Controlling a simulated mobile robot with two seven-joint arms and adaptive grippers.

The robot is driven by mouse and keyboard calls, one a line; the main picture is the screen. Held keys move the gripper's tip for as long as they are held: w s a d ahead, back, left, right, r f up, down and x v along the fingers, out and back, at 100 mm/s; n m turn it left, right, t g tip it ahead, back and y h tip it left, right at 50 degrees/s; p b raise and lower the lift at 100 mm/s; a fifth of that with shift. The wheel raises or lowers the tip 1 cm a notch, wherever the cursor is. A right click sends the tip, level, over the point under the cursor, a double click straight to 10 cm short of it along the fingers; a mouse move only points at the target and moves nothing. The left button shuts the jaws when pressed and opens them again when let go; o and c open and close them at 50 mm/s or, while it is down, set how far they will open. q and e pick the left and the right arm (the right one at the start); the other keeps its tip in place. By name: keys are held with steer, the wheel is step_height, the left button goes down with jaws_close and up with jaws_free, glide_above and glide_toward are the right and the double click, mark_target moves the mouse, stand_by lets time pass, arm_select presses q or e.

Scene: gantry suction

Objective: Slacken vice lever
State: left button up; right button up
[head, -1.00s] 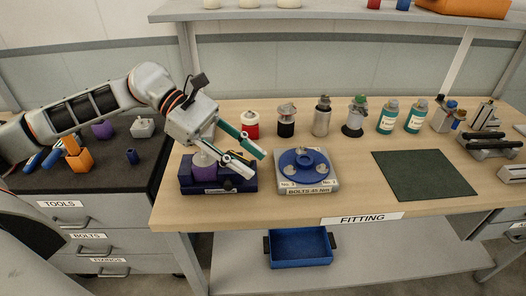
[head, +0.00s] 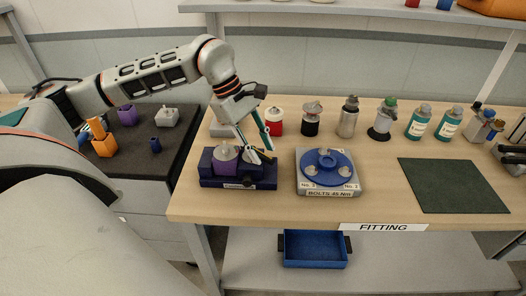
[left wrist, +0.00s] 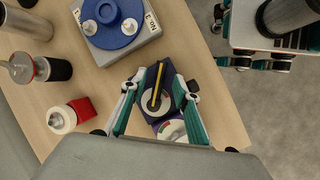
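The dark blue vice (head: 210,180) sits at the left front of the wooden bench, with a purple part with a grey top (head: 226,160) in its left half. In the left wrist view, a yellow-and-black lever bar (left wrist: 158,86) lies over a pale disc on the vice's end. My left gripper (head: 262,160) is over the vice's right half, pointing down. In the left wrist view its fingers (left wrist: 158,82) are apart, one on each side of the lever; contact cannot be told. My right gripper (left wrist: 262,62) shows only in the left wrist view, beyond the bench's front edge; its opening is unclear.
A blue disc fixture (head: 327,165) on a grey plate stands close right of the vice. A red can (head: 275,124) and several bottles line the back. A dark green mat (head: 452,185) lies at the right. A blue tray (head: 316,250) is on the shelf below.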

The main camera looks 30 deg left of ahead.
arm_select(q)
steer(key=shift+x, duration=0.75)
jaws_close()
